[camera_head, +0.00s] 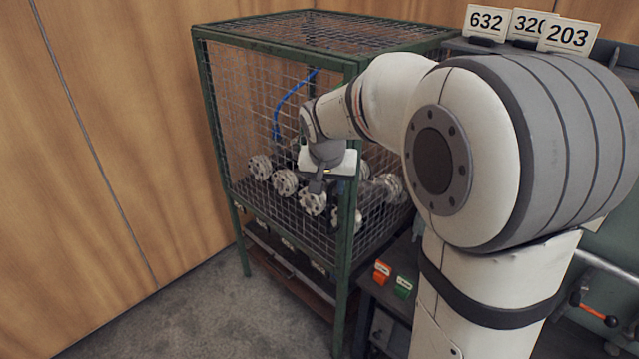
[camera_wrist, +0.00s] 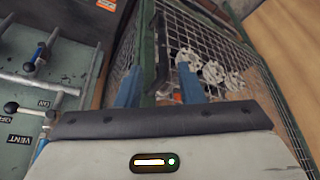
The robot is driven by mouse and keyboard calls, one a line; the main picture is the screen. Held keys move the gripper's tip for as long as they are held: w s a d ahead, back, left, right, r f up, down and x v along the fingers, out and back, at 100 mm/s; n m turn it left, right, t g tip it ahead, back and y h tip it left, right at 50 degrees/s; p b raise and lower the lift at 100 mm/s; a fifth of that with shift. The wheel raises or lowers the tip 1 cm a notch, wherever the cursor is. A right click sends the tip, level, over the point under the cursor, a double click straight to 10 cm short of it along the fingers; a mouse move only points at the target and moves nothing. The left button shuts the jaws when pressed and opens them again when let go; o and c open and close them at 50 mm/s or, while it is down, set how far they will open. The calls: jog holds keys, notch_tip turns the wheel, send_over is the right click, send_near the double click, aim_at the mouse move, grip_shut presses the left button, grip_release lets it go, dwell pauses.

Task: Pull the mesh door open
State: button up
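The mesh door (camera_head: 225,110) appears to be the wire-mesh face of a green-framed cage, and it looks shut against the frame. In the wrist view its mesh (camera_wrist: 205,35) is on the right of a green post. My gripper (camera_head: 317,188) is in front of this face, near the front corner post. In the wrist view two blue fingers of my gripper (camera_wrist: 160,88) stand apart. A dark upright bar (camera_wrist: 161,50), perhaps the door's handle, shows between them. I cannot tell whether the fingers touch it. My arm hides part of the cage's right side.
Several flanged pipe ends (camera_head: 285,182) and a blue hose (camera_head: 290,100) are inside the cage. A green panel with levers (camera_wrist: 35,80) stands beside it. Orange (camera_head: 382,272) and green blocks are low by the cage. Grey floor (camera_head: 190,310) is clear at the front left, before a wooden wall (camera_head: 120,150).

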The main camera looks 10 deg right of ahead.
aim_at(329, 194)
jog(key=shift+w+f, duration=0.15)
jog(key=shift+w, duration=0.3)
jog(key=shift+w+f, duration=0.15)
jog(key=shift+f, duration=0.2)
jog(key=x, duration=0.6)
jog(key=shift+w+f, duration=0.2)
jog(key=shift+f, duration=0.2)
jog(key=shift+c, duration=0.3)
grip_shut()
